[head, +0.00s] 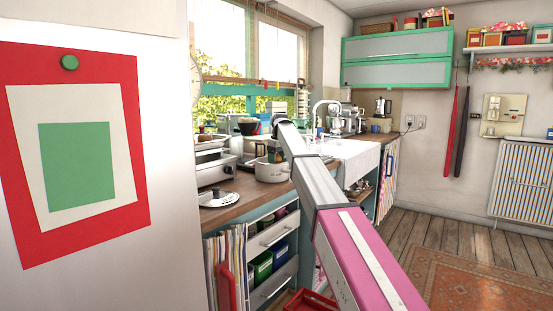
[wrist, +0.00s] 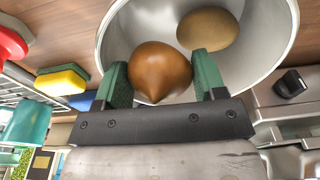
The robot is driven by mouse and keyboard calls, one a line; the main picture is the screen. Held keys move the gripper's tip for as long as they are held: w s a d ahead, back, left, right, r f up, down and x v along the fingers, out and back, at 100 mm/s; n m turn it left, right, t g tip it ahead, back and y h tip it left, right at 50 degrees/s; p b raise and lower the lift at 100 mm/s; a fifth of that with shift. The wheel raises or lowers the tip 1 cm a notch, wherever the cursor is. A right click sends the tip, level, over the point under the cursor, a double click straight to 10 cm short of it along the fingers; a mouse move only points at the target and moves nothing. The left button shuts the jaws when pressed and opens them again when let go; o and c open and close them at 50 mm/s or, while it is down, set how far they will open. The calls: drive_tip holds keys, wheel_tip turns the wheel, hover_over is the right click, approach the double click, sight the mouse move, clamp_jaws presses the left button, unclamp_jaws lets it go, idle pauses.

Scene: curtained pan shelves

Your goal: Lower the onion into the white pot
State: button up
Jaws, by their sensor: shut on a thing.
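The brown onion (wrist: 160,70) is between the two green fingers of my gripper (wrist: 158,76) in the wrist view, its pointed end toward the camera. The fingers are shut on it. Behind the onion is the open mouth of the white pot (wrist: 118,38), with a tan, rounded item (wrist: 207,30), perhaps a potato, inside it. The onion overlaps the pot's opening; its exact height relative to the rim is hard to tell. In the head view the pot (head: 270,173) stands on the wooden counter beside the end of my arm. The onion cannot be made out there.
A lid (head: 214,199) lies on the counter's front left, near a white cooker (head: 215,171).

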drive_tip(key=shift+w+f, duration=0.1)
idle(0.5)
drive_tip(key=o, duration=1)
drive_tip(key=shift+o, duration=0.2)
